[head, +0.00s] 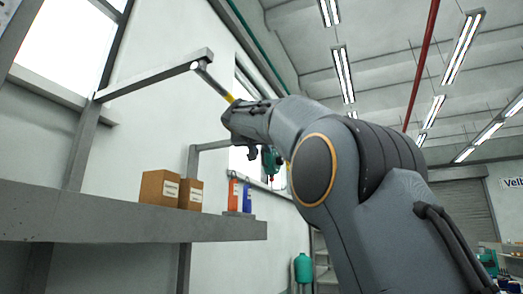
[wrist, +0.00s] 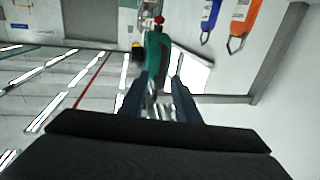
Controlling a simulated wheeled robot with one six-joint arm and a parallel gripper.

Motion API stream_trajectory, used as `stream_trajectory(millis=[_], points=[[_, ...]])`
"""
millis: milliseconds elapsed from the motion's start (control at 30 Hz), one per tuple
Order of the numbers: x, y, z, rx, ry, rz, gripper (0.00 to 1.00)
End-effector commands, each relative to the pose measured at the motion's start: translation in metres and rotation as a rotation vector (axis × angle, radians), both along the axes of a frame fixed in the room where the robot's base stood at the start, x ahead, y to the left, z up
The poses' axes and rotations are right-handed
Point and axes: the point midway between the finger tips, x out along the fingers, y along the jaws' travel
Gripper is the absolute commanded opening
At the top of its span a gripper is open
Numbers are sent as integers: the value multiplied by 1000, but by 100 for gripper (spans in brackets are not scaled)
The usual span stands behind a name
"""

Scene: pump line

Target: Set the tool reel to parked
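A teal hand tool (head: 272,163) with a red tip hangs behind my arm in the head view. In the wrist view the same tool (wrist: 157,55) appears upside down, with a red end and a yellow-black part. My gripper (wrist: 160,80) has its two fingers apart on either side of the tool's silver end; contact cannot be told.
A grey shelf (head: 130,229) below my gripper carries two cardboard boxes (head: 160,188) (head: 190,194), an orange item (head: 232,194) and a blue item (head: 246,197). A teal cylinder (head: 303,268) stands farther back. The space above my arm is open.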

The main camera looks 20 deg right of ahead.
Motion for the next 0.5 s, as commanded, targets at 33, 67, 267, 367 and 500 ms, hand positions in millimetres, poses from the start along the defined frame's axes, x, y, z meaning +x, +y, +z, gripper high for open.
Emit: stream_trajectory(millis=[33,67,267,367,500], points=[[-1,1,1,1,0,1,29],[-1,1,0,1,0,1,29],[-2,3,0,2,0,2,29],[-7,6,-1,3,-1,4,29],[-23,14,-2,3,-2,3,29]])
